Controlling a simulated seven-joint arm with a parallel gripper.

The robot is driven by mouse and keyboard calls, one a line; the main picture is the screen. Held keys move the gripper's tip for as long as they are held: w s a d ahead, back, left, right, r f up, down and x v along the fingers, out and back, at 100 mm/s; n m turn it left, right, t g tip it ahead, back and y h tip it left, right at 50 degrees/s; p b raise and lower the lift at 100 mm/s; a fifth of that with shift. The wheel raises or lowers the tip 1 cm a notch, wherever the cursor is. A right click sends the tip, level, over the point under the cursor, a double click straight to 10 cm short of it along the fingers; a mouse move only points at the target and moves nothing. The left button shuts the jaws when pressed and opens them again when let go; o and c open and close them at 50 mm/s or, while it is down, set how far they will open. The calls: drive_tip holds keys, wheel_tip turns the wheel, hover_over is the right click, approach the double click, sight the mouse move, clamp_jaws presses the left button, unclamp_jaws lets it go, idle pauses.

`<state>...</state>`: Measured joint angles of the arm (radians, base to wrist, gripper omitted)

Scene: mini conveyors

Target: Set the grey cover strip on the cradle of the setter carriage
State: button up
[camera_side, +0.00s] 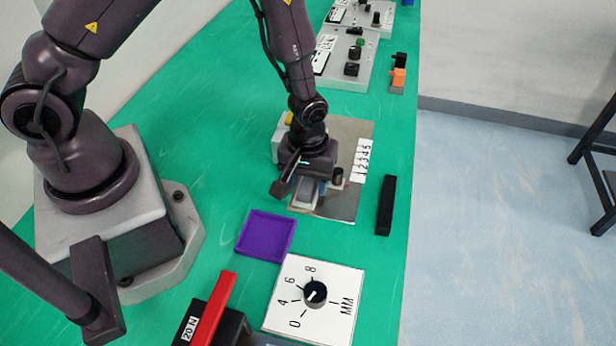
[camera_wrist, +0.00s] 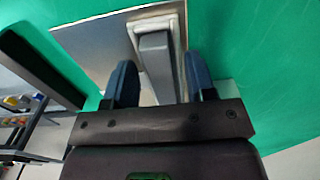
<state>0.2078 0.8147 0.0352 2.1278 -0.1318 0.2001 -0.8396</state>
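The grey cover strip (camera_wrist: 157,62) shows in the wrist view as a long grey bar. It lies lengthwise along a pale cradle (camera_wrist: 180,22), which frames its far end; I take this to be the setter carriage. My gripper (camera_wrist: 160,82) has its two blue fingers apart, one on each side of the strip, with gaps visible between fingers and strip. The strip's near end is hidden behind my gripper body. In the side view my gripper (camera_side: 312,188) is low over the metal plate (camera_side: 345,205), and it hides most of the carriage and strip.
A numbered scale (camera_side: 361,160) lies on the plate. A black bar (camera_side: 386,205) lies to its right. A purple tray (camera_side: 266,236), a dial panel (camera_side: 334,318) and a red-topped block (camera_side: 222,310) are nearer the camera. Control boxes (camera_side: 345,70) stand farther back. Green table is clear between.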

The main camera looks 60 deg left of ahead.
drive_tip(key=shift+r, duration=0.1)
wheel_tip(320, 180, up, 12)
wheel_tip(320, 180, up, 13)
drive_tip(key=m+t, duration=0.2)
drive_tip(key=m, duration=0.2)
hover_over(308, 183)
drive_tip(key=s+a, duration=0.3)
drive_tip(key=s+a+r+m+t, duration=0.2)
drive_tip(key=s+r+m, duration=0.3)
drive_tip(key=s+r, duration=0.3)
drive_tip(key=shift+s+a+r+t, duration=0.15)
drive_tip(key=shift+s+a+t, duration=0.2)
drive_tip(key=shift+s+t, duration=0.35)
